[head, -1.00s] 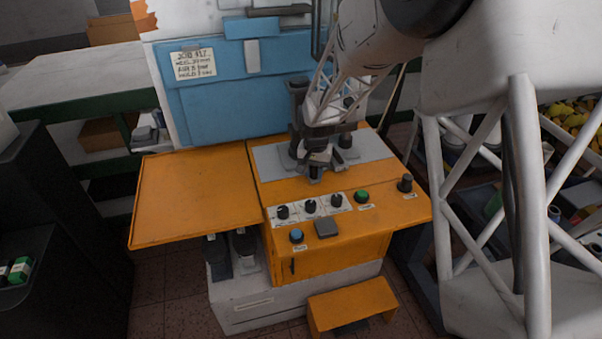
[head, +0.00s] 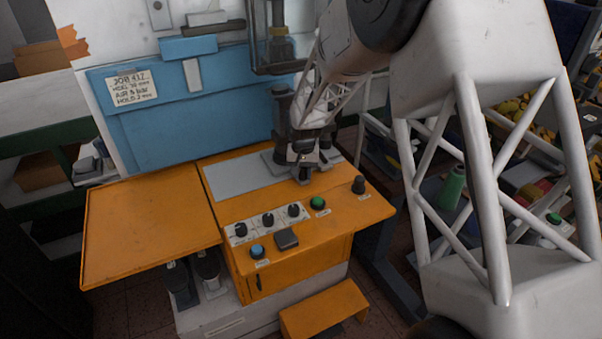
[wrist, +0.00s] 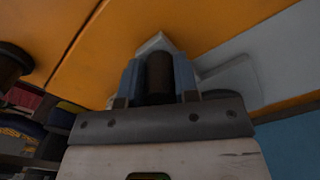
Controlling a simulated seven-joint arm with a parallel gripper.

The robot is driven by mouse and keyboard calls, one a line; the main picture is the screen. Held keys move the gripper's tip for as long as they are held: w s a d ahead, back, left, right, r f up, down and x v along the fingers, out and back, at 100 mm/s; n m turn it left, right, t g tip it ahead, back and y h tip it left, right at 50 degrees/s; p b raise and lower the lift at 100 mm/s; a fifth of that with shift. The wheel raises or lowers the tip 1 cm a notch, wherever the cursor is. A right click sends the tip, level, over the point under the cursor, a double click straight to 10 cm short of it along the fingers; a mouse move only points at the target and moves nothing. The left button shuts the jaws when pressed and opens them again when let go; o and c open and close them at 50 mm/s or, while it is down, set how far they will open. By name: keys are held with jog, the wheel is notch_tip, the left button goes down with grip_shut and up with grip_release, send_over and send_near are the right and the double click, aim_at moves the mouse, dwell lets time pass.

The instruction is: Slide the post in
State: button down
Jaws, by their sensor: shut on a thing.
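My gripper (head: 304,172) is low over the right front part of the grey plate (head: 238,181) on the orange machine top. In the wrist view, its two blue-grey fingers (wrist: 159,80) are shut on a dark round post (wrist: 160,72). A pale grey pointed piece (wrist: 153,43) shows just beyond the post. Whether the post touches it or sits in anything cannot be told. In the head view the gripper mostly hides the post. A dark upright column (head: 283,112) stands behind the gripper.
A blue panel (head: 190,112) stands behind. The orange side table (head: 145,225) on the left is clear.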

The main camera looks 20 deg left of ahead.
jog(key=c, duration=1.1)
grip_release()
jog(key=shift+w+d, duration=0.25)
jog(key=shift+d, duration=0.05)
jog(key=shift+o, duration=1.2)
jog(key=shift+a, duration=0.1)
jog(key=shift+s, duration=0.1)
jog(key=shift+r, duration=0.8)
notch_tip(320, 180, up, 2)
jog(key=shift+r, duration=0.1)
jog(key=shift+s+d+r, duration=0.2)
jog(key=shift+s+d, duration=1.15)
jog(key=shift+s, duration=0.95)
jog(key=shift+s+d+r, duration=0.2)
jog(key=shift+s+d, duration=1.15)
jog(key=shift+s, duration=0.95)
jog(key=shift+s+d+r, duration=0.2)
jog(key=shift+s+d, duration=1.15)
jog(key=shift+s, duration=0.95)
jog(key=shift+d, duration=0.1)
